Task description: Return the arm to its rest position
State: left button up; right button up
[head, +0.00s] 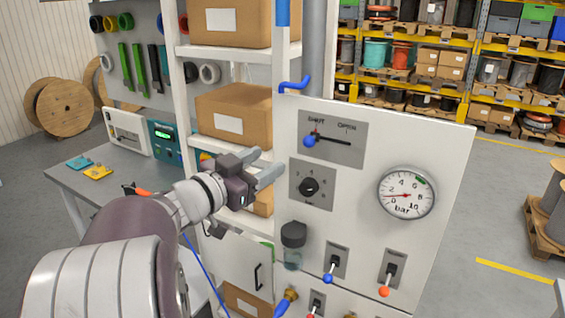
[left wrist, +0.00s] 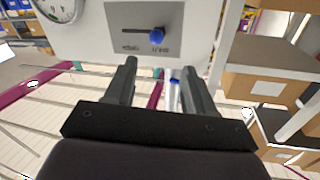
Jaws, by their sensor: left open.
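My left arm comes in from the lower left in the head view. Its gripper (head: 266,167) is open and empty, with both grey fingers pointing right toward the white panel (head: 440,150). The fingertips are just left of the shut/open plate (head: 350,150), whose lever has a blue knob (head: 310,141) on its left side. In the left wrist view the open gripper (left wrist: 160,85) shows two dark fingers with a gap between them. The panel appears upside down there, with the blue knob (left wrist: 157,36) beyond the fingertips and apart from them. My right gripper is not in view.
The panel carries a rotary dial (head: 309,187), a gauge (head: 406,194) and small levers with blue (head: 328,278) and orange (head: 384,291) knobs. A shelf post (head: 281,70) and boxes (head: 233,117) stand close behind the gripper. A grey workbench (head: 120,195) lies left. Open floor is right.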

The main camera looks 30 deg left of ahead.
pick_arm(q)
jog(key=shift+s+a, duration=0.1)
jog(key=shift+s, duration=0.45)
jog(key=a+f+n+g+y, duration=0.1)
jog(key=a+f+n+y, duration=0.25)
jog(key=a+y, duration=0.35)
jog(key=s+f+n+g+y+b, duration=0.15)
jog(key=f+g, duration=0.25)
jog(key=f, duration=0.4)
jog(key=s+f+n+g+b, duration=0.1)
jog(key=s+f+n+g, duration=0.2)
jog(key=f, duration=0.6)
jog(key=s+d+f+m+g+h+b, duration=0.2)
jog(key=s+d+f+g, duration=0.2)
jog(key=d+f, duration=0.4)
jog(key=s+d+f+m+g+h+b, duration=0.1)
jog(key=s+d+f+g+h+b, duration=0.1)
jog(key=d+f, duration=0.6)
jog(key=s+d+g+h, duration=0.1)
jog(key=s+d+g, duration=0.1)
jog(key=d, duration=0.4)
jog(key=shift+s+f+m, duration=0.15)
jog(key=shift+f+m, duration=0.05)
jog(key=shift+m, duration=0.2)
